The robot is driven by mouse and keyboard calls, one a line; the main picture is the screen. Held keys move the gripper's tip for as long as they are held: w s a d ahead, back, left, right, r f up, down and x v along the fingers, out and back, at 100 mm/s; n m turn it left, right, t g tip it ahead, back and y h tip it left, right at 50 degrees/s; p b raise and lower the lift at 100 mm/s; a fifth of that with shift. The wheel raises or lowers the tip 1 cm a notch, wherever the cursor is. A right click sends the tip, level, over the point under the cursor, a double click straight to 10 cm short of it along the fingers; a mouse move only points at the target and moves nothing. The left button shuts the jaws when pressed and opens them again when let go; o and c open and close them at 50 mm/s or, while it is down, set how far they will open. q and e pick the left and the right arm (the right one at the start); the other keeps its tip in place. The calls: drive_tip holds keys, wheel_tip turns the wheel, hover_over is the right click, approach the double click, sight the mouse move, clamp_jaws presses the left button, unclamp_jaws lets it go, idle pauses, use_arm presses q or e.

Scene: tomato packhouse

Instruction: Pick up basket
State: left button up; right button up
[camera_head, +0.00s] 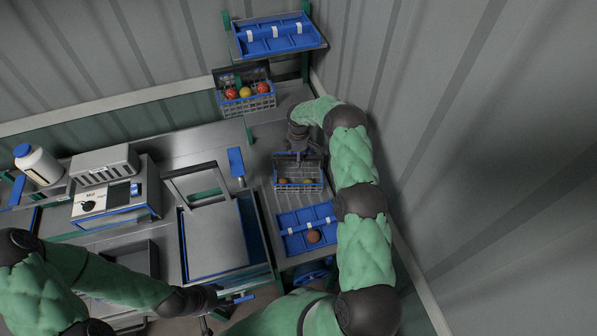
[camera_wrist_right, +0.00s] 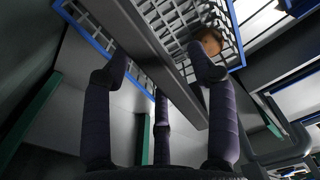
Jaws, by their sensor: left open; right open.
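A wire basket (camera_head: 298,187) with a blue rim stands on the steel bench right of centre, with a few small tomatoes inside. My right gripper (camera_head: 299,152) is above its back side, fingers pointing down. In the right wrist view the open fingers (camera_wrist_right: 158,80) straddle a flat grey bar (camera_wrist_right: 165,65) crossing the basket; contact cannot be told. The basket mesh (camera_wrist_right: 172,18) and one orange-brown tomato (camera_wrist_right: 208,42) show beyond it. My left gripper (camera_head: 208,298) is low in the head view, in front of the bench, apart from the basket and holding nothing visible.
Another basket (camera_head: 262,103) with red and yellow tomatoes stands behind, below a raised blue tray (camera_head: 270,46). A blue divided tray (camera_head: 290,222) with one brownish tomato lies in front. A grey scale-like machine (camera_head: 115,200) and a white bottle (camera_head: 40,165) are left. A corrugated wall is close on the right.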

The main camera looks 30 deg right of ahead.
clamp_jaws()
